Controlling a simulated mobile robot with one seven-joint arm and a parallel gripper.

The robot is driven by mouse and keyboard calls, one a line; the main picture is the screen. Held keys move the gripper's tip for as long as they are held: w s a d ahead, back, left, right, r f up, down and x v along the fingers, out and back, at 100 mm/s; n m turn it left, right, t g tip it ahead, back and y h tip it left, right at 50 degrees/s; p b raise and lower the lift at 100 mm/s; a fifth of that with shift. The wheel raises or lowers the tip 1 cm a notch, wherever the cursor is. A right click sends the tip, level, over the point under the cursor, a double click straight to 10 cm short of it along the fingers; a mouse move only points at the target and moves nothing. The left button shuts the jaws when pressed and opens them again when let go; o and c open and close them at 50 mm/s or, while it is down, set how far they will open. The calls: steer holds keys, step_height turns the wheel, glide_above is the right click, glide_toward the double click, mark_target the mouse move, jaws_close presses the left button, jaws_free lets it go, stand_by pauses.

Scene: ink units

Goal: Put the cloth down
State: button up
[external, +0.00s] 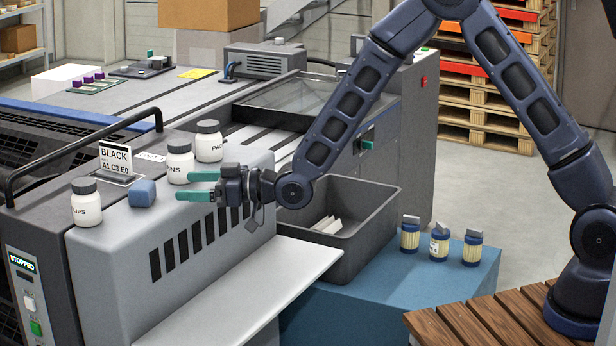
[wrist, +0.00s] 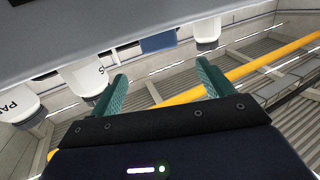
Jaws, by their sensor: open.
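The small blue folded cloth (external: 142,193) rests on the grey top of the printing machine, between the jar at the front left and the jar marked PINS. In the wrist view the cloth (wrist: 158,42) is beyond my fingertips, roughly between them. My gripper (external: 184,186) has teal fingers pointing left toward the cloth. It is open and empty, with a gap between the fingers and the cloth. The spread fingers also show in the wrist view (wrist: 162,74).
White jars (external: 86,203), (external: 180,162) and (external: 208,142) stand on the machine top near the cloth. A BLACK sign (external: 115,158) stands behind it. A dark grey bin (external: 375,225) and several small blue-based jars (external: 439,243) are to the right.

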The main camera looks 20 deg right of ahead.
steer(key=w+d+r+m+t+h, duration=0.1)
steer(key=w+d+r+h, duration=0.1)
steer(key=w+d+r, duration=0.5)
steer(key=w+d+r+m+t+h, duration=0.1)
steer(key=w+d+r+h, duration=0.15)
steer(key=d, duration=0.75)
steer(key=d+r+m+h, duration=0.2)
steer(key=d+r+h, duration=0.15)
steer(key=d, duration=0.85)
steer(key=d+r+m+h, duration=0.2)
steer(key=d+r, duration=0.2)
steer(key=d, duration=0.7)
steer(key=s+d+r+m+g+h, duration=0.1)
steer(key=s+d+m+h, duration=0.1)
steer(key=s+d, duration=0.6)
steer(key=s+d+r+m+h, duration=0.2)
steer(key=s+d+h, duration=0.15)
steer(key=d, duration=0.85)
steer(key=s+d+f+m+g, duration=0.1)
steer(key=s+d, duration=0.4)
steer(key=s, duration=0.4)
steer(key=s+d+f+m+g, duration=0.1)
steer(key=s+d+m+g, duration=0.1)
steer(key=s+d, duration=0.4)
steer(key=s, duration=0.3)
steer(key=shift+s, duration=0.25)
